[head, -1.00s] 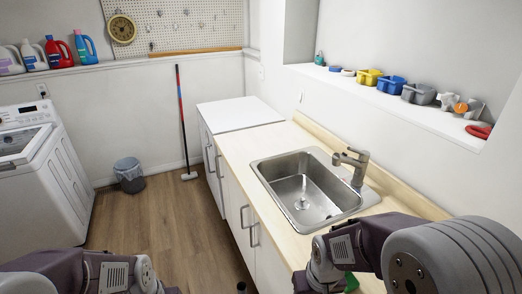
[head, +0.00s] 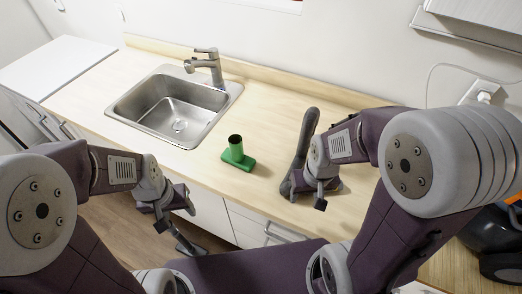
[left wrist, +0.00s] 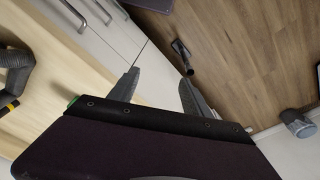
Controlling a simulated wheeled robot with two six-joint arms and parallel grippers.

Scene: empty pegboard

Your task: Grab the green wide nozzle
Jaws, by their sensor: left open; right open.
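The green wide nozzle (head: 238,156) stands on the light wooden counter in front of the sink, its round dark opening up and its wide flat base down. My left gripper (head: 176,212) is open and empty, beyond the counter's front edge, left of and nearer than the nozzle. Its open fingers (left wrist: 158,92) have nothing between them in the left wrist view. A small green patch (left wrist: 73,100) shows there past my wrist, mostly hidden. My right gripper (head: 303,194) is open, right of the nozzle and apart from it, in front of a grey curved tube.
The grey curved tube (head: 301,145) rises behind my right gripper and is partly hidden. The steel sink (head: 172,106) is behind and left of the nozzle. A dark tool (left wrist: 182,57) is over the floor. A black and orange machine (head: 490,235) is at far right.

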